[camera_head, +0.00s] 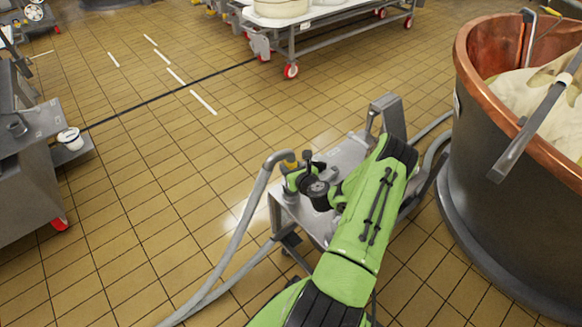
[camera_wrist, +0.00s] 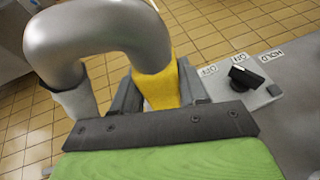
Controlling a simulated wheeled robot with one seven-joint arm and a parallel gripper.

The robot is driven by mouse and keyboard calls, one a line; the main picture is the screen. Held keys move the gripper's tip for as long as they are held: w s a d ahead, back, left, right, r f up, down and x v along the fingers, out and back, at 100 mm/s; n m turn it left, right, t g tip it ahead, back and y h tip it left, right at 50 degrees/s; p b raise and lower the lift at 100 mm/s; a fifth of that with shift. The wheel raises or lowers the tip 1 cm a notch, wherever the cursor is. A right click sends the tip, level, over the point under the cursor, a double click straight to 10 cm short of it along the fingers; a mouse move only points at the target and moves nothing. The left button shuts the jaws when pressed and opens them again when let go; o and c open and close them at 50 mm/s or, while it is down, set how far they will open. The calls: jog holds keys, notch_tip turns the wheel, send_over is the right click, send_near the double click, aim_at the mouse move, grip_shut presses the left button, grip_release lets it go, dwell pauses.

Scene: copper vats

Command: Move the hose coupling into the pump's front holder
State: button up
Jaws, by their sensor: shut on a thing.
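The hose coupling has a yellow collar (camera_wrist: 160,86) on a bent grey metal pipe (camera_wrist: 100,28). In the wrist view my gripper (camera_wrist: 162,92) is shut on the yellow collar, with a dark finger on each side. In the head view the collar (camera_head: 291,158) shows at the end of the grey hose (camera_head: 252,205), beside my gripper (camera_head: 296,172), at the left edge of the pump cart. The pump (camera_head: 346,155) is a grey metal unit partly hidden by my green arm. I cannot make out its front holder, nor whether the coupling touches anything below.
A black knob (camera_wrist: 246,76) with printed labels sits on the pump panel, right of my gripper. A large copper-rimmed vat (camera_head: 480,130) stands at the right. A steel bench (camera_head: 28,180) is at the left, a wheeled table (camera_head: 320,35) behind. Tiled floor between is clear.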

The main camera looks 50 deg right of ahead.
jog(key=shift+f+b, duration=0.8)
jog(key=shift+f, duration=0.85)
jog(key=o, duration=1.3)
jog(key=shift+c, duration=0.2)
jog(key=shift+f, duration=0.1)
jog(key=p+v, duration=0.3)
jog(key=v, duration=1.2)
jog(key=shift+s+a+r, duration=0.2)
jog(key=shift+s+a, duration=0.05)
jog(key=shift+s, duration=0.05)
